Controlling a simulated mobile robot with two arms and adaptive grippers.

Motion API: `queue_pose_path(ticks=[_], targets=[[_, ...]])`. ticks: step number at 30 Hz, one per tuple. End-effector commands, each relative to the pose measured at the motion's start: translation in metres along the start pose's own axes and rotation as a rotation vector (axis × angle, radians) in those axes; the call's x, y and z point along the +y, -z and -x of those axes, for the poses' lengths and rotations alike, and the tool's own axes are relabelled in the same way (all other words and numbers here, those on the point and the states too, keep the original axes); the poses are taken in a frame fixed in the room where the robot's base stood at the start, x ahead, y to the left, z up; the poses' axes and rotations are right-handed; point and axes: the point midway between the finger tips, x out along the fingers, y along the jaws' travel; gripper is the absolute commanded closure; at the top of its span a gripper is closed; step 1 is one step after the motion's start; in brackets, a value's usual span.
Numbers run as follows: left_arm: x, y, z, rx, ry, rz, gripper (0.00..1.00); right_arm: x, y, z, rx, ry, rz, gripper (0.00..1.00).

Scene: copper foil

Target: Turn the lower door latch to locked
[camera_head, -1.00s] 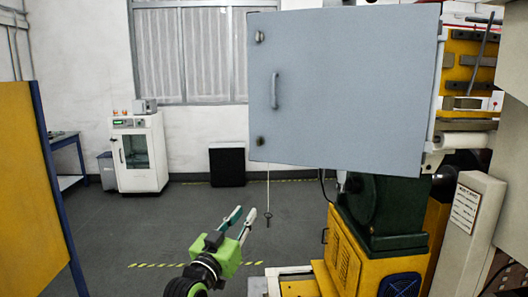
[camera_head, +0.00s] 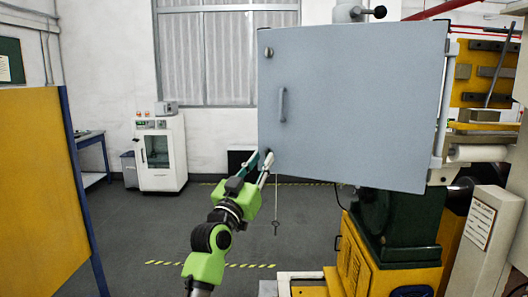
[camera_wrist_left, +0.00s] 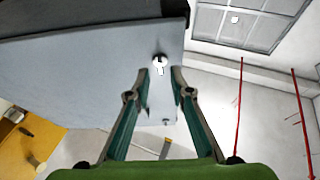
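A grey cabinet door (camera_head: 350,110) has an upper latch (camera_head: 268,51), a bar handle (camera_head: 282,104) and a lower latch near its bottom left corner. My left gripper (camera_head: 259,163) has its fingers raised at that corner, and the fingertips largely cover the lower latch. In the left wrist view, a round latch (camera_wrist_left: 159,61) on the door shows just beyond the fingertips, roughly centred between them. The left gripper (camera_wrist_left: 160,82) is open there, its fingers apart. Whether a finger touches the latch I cannot tell. My right gripper is not in view.
A key (camera_head: 277,227) hangs on a cord below the door, right of my left gripper. A yellow panel (camera_head: 40,190) stands at the left. A green and yellow machine (camera_head: 395,240) is below the door. Open floor (camera_head: 130,220) lies between.

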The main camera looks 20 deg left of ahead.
Motion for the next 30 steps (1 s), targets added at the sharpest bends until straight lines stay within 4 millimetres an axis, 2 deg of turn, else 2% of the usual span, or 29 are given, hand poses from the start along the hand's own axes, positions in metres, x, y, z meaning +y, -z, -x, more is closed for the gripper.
queue_pose_path(ticks=[1,6,17,20,30], targets=[[0.0,0.002,-0.008,0.0,-0.001,0.0,0.79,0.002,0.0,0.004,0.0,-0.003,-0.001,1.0],[0.0,0.001,-0.02,0.0,0.0,0.001,0.79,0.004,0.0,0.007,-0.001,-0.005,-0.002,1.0],[0.0,-0.001,-0.024,0.0,0.0,0.0,0.79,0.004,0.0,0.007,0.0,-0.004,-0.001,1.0],[0.0,-0.001,-0.024,0.0,0.0,0.0,1.0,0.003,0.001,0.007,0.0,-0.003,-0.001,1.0],[-0.001,-0.002,-0.023,0.0,-0.008,-0.02,1.0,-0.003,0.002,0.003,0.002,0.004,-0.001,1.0]])
